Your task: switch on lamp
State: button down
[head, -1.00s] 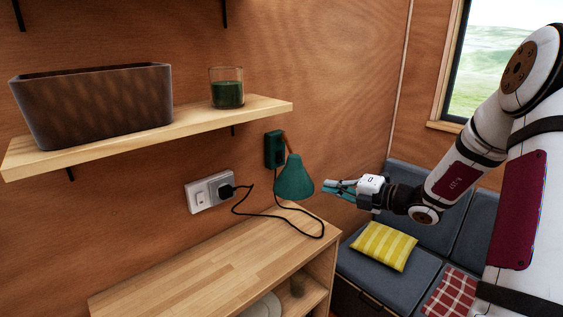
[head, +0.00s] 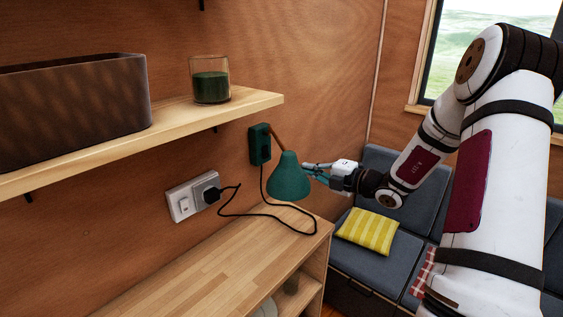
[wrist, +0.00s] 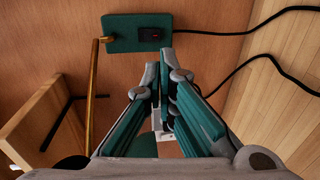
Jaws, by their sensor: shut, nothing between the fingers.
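The lamp has a green wall plate (head: 260,144), a brown arm and a green cone shade (head: 289,180). In the wrist view the plate (wrist: 122,44) is at the top, with a black switch (wrist: 152,35) on its right part. The brown arm (wrist: 92,90) runs down at the left. My gripper (head: 307,169) is just right of the shade in the head view, its tips partly hidden by it. In the wrist view my gripper (wrist: 165,60) is shut and empty, its fingertips just below the switch. I cannot tell whether they touch the plate.
A wall socket (head: 192,197) with a black plug and cord (head: 265,215) is left of the lamp. A wooden shelf (head: 240,104) holds a dark box (head: 75,110) and a green candle glass (head: 210,82). A wooden cabinet top (head: 215,275) lies below. A grey sofa is behind.

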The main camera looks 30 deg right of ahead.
jog(key=x, duration=1.3)
jog(key=shift+a+p, duration=0.1)
jog(key=shift+p, duration=0.3)
jog(key=shift+w+a+f, duration=0.1)
jog(key=shift+w+a, duration=0.05)
jog(key=shift+w, duration=0.2)
jog(key=shift+w+a+f, duration=0.1)
jog(key=shift+w+a, duration=0.05)
jog(key=shift+w, duration=0.2)
jog(key=shift+s, duration=0.1)
send_near(267, 157)
jog(key=s+d+f, duration=0.2)
jog(key=s+f, duration=0.1)
jog(key=s, duration=0.2)
jog(key=shift+s+d, duration=0.25)
jog(key=shift+s, duration=0.1)
jog(key=shift+f, duration=0.1)
